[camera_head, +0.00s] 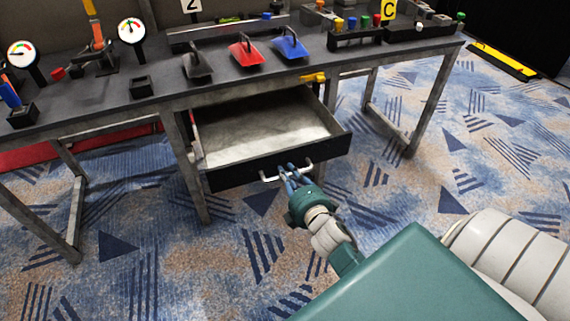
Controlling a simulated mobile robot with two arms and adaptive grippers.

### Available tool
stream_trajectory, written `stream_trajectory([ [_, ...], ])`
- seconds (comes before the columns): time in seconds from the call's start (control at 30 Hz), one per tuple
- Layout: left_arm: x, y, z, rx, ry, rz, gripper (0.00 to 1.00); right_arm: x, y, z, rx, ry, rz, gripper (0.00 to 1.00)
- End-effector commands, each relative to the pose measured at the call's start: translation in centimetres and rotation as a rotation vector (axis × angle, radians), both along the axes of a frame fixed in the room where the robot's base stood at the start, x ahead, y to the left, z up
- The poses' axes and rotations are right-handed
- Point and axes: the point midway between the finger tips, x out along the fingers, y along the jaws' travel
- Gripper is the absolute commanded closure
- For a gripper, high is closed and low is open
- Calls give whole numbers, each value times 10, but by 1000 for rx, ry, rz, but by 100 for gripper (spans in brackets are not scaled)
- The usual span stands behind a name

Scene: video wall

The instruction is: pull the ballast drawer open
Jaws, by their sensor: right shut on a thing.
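The ballast drawer (240,172) stands pulled out from under the dark workbench, with its pale, empty floor in view. Its front panel is black and carries a light metal handle (268,178). My right gripper (287,174) is shut on this handle, its blue fingers around the bar near the handle's right part. The fingertips are small in the picture and partly cover the handle. My left gripper does not show.
The dark workbench (110,100) stands on metal legs. On it are grey, red (246,52) and blue (290,46) trowel-like tools, round gauges (131,31) and a rack of coloured knobs (355,36). Open patterned carpet (400,190) lies in front of and right of the drawer.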

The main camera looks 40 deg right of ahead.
Motion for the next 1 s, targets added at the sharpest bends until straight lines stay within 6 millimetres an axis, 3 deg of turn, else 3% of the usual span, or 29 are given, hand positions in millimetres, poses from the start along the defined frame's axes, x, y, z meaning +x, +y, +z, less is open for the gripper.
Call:
stream_trajectory([
  [0.2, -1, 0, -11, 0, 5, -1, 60, -8, 2, -1, 1, 2, -1, 100],
  [0.57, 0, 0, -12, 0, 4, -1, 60, -9, 2, -1, 0, 2, -1, 100],
  [0.6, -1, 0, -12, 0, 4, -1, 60, -9, 2, -1, 0, 2, -1, 80],
  [0.7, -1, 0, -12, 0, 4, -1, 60, -9, 2, -1, 0, 2, -1, 65],
  [1.0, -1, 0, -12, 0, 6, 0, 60, -10, 2, 0, 0, 0, 0, 65],
])
